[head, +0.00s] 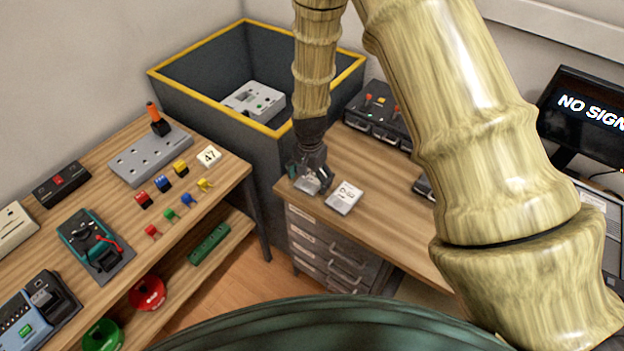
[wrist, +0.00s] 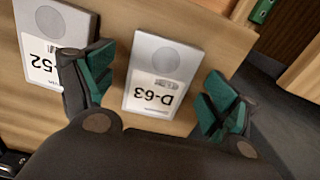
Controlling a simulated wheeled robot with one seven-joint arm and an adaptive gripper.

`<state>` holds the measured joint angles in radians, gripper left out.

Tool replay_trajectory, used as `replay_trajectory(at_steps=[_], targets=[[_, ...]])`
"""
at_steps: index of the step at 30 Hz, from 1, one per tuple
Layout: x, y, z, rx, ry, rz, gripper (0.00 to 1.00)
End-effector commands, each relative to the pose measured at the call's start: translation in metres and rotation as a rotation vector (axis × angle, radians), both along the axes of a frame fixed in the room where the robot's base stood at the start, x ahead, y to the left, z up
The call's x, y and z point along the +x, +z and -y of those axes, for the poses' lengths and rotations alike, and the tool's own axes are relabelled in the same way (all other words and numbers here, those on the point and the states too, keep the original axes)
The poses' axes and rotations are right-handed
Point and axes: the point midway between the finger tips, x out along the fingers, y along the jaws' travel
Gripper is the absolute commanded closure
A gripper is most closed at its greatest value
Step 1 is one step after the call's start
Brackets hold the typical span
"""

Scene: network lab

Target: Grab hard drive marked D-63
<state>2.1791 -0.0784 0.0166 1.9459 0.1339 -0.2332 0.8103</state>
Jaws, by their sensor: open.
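The hard drive marked D-63 (wrist: 162,72) is a flat silver-grey block with a white label and a round disc mark. In the wrist view it lies on the wooden desk between the two green-padded fingers of my gripper (wrist: 158,92), with room on both sides. In the head view the drive (head: 308,185) is partly hidden under my gripper (head: 309,177), near the desk's left front corner. My gripper is open and empty. A second drive (wrist: 42,45), its label ending in 52, lies close by, beyond the left finger; it also shows in the head view (head: 344,197).
The wooden desk (head: 385,222) has drawers (head: 325,250) below. A dark yellow-rimmed bin (head: 215,103) stands behind left, holding a grey device (head: 254,101). Dark boxes (head: 378,114) sit at the desk's back. A left workbench (head: 120,205) holds switches, plugs and a power strip.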

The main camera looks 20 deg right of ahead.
Motion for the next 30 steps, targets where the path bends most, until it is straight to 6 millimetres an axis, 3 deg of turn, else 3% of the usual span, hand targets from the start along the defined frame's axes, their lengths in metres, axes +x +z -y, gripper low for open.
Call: replay_trajectory(at_steps=[2,11,22,30], targets=[[0.0,0.0,0.0,0.0,0.0,0.0,0.14],[0.0,0.0,0.0,0.0,0.0,0.0,0.68],[0.0,0.003,0.0,0.0,0.0,0.001,0.68],[0.001,0.026,0.0,0.0,-0.001,0.003,0.68]])
